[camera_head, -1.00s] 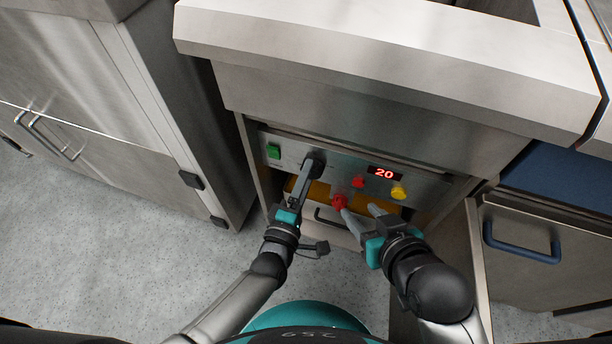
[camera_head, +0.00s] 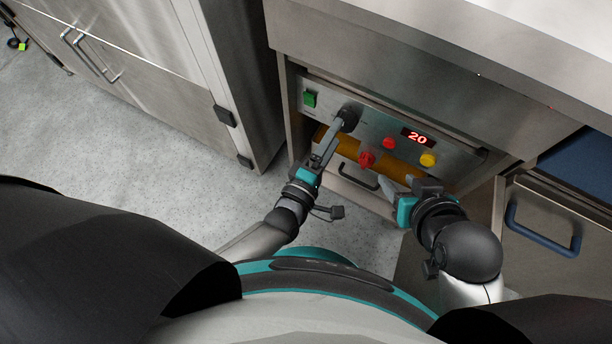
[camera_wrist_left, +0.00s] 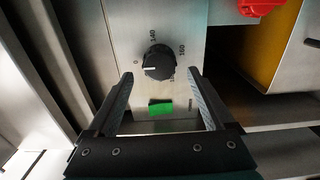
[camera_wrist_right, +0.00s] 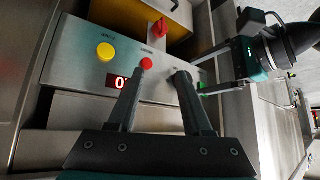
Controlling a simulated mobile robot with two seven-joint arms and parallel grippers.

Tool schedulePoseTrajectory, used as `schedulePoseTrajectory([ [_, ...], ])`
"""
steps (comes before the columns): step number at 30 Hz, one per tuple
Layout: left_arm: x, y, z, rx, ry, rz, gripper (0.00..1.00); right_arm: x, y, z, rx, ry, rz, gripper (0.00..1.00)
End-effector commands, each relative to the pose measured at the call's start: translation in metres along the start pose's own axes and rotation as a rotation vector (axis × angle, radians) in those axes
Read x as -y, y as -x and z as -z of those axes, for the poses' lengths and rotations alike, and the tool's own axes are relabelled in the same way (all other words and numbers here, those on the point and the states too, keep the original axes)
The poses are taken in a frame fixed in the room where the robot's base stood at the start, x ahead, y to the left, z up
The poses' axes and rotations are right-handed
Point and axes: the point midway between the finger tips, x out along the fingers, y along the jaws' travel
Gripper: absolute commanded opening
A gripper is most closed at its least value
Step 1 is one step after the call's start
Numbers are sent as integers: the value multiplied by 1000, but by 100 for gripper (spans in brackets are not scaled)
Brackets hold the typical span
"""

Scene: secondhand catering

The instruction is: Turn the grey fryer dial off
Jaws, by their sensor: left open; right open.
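The dark grey fryer dial (camera_head: 349,116) sits on the steel control panel (camera_head: 382,117), right of a green switch (camera_head: 310,99). In the left wrist view the dial (camera_wrist_left: 158,62) has a white pointer mark directed left, close to the 0 on its printed scale. My left gripper (camera_head: 339,126) is at the dial. Its open fingers (camera_wrist_left: 161,82) point at the dial from either side; contact cannot be made out. My right gripper (camera_head: 394,186) is open and empty below the panel, its fingers (camera_wrist_right: 158,76) aimed towards the panel.
The panel also carries a red display (camera_head: 417,137) reading 20, a red button (camera_head: 389,143), a yellow button (camera_head: 428,160) and a red valve-like knob (camera_head: 366,159).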

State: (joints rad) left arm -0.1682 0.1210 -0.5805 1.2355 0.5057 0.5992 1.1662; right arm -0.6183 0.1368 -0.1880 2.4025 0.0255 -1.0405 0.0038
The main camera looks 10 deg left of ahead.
Motion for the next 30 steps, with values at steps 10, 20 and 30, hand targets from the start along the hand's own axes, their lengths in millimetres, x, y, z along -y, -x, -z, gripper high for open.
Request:
schedulePoseTrajectory([
  [10,-1,44,0,0,-1,2,86,-21,26,-17,208,-11,-58,50],
  [20,-1,108,0,1,-1,3,86,-30,24,-38,336,-22,-81,50],
  [30,0,126,0,0,0,-1,86,-30,16,-44,345,-22,-80,50],
])
